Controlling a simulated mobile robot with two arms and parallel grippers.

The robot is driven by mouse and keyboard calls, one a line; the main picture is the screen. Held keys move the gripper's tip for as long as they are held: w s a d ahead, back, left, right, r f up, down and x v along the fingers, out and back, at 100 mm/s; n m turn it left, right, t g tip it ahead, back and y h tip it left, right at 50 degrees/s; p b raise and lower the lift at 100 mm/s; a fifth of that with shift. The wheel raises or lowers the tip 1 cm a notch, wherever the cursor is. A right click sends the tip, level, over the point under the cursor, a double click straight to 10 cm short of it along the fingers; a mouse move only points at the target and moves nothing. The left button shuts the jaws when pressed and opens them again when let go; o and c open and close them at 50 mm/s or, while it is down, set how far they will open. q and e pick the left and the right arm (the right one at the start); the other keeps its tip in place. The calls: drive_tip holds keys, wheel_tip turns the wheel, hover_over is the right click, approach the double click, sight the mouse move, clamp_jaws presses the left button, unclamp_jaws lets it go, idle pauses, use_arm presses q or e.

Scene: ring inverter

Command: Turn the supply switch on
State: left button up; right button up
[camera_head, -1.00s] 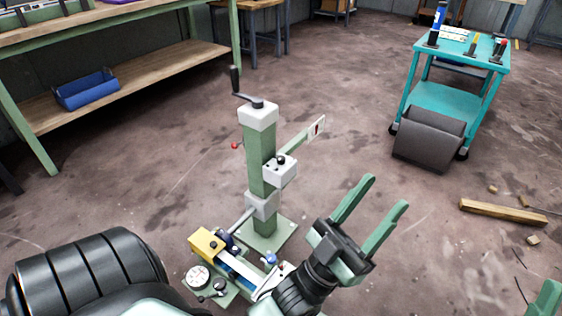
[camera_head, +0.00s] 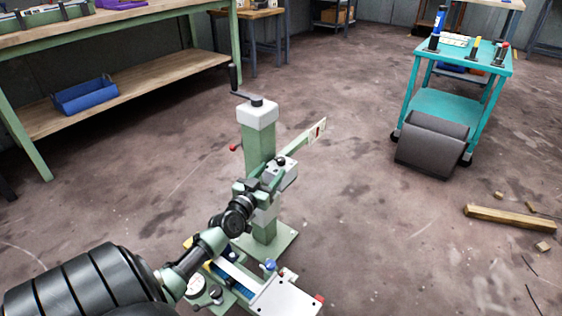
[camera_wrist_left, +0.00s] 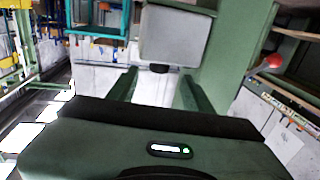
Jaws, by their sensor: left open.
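A green column machine (camera_head: 258,150) stands on the floor, with a pale grey box (camera_head: 284,174) on its side. A small black knob (camera_head: 281,161) sits on top of that box. I cannot tell which part is the supply switch. My left gripper (camera_head: 268,180) is beside the grey box and hides part of it. In the left wrist view its two green fingers (camera_wrist_left: 157,88) are apart with nothing between them. The grey box (camera_wrist_left: 176,35) is just beyond them, with a small black part (camera_wrist_left: 160,68) at its lower edge. My right gripper is out of view.
A crank handle (camera_head: 234,78) tops the column, and a red-tipped lever (camera_head: 235,147) sticks out left. A flat arm (camera_head: 315,133) reaches right. A white-topped base unit (camera_head: 285,297) lies in front. A turquoise cart (camera_head: 440,103) stands at right.

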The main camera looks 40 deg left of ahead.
sight(279, 163)
use_arm(q)
drive_tip(key=b+x, duration=0.2)
drive_tip(key=x, duration=0.5)
drive_tip(key=shift+w, duration=0.1)
clamp_jaws()
